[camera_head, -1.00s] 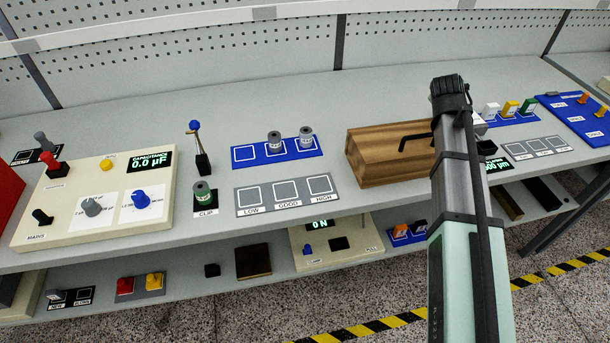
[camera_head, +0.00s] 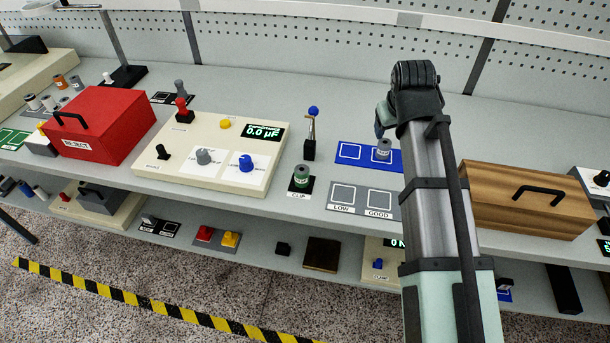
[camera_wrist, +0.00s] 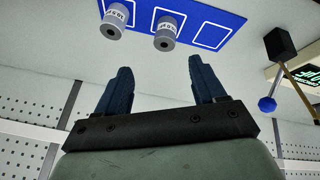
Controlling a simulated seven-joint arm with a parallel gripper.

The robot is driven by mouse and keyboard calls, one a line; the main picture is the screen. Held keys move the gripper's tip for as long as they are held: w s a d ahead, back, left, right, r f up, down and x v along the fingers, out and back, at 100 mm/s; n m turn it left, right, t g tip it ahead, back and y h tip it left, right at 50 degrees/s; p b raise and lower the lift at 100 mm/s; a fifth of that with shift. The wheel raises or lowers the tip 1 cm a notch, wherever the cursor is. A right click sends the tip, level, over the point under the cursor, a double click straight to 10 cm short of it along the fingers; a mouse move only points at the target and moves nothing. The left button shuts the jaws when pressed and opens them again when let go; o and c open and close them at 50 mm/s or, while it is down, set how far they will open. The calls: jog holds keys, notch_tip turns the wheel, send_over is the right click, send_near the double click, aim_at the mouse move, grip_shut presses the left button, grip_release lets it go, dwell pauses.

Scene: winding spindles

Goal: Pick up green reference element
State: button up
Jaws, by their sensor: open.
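A dark green cylinder (camera_head: 301,177) with a pale label stands upright on the black clip base (camera_head: 300,188), marked CLIP, at the shelf's front edge in the head view. It appears to be the green reference element. My gripper (camera_head: 381,118) is up and to the right of it, over the back of the bench. In the wrist view my gripper (camera_wrist: 161,82) has its two blue fingers apart with nothing between them. The green cylinder does not show in the wrist view. In the head view my arm hides part of the blue mat.
Two grey cylinders (camera_wrist: 165,34) stand on the blue mat (camera_wrist: 213,35). A lever with a blue ball (camera_head: 313,111) stands just behind the clip. The capacitance panel (camera_head: 150,140) lies to its left, the wooden box (camera_head: 480,210) to the right, and the red reject box (camera_head: 105,115) far left.

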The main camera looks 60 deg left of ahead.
aim_at(302, 170)
jog(key=s+a+r+n+g, duration=0.1)
jog(key=s+a+g, duration=0.1)
jog(key=s, duration=0.9)
jog(key=s+a+r+n+g, duration=0.1)
jog(key=s+a+g, duration=0.1)
jog(key=s, duration=0.9)
jog(key=shift+h, duration=0.4)
jog(key=shift+w+a+x, duration=0.1)
jog(key=shift+w+x, duration=0.05)
jog(key=shift+x, duration=2.2)
jog(key=shift+w+a+x, duration=0.1)
jog(key=shift+w+x, duration=0.05)
jog(key=shift+x, duration=2.15)
jog(key=shift+w+a+x, duration=0.1)
jog(key=shift+w+x, duration=0.05)
jog(key=shift+x, duration=2.2)
jog(key=shift+r, duration=0.1)
jog(key=c, duration=1.2)
jog(key=shift+r, duration=0.15)
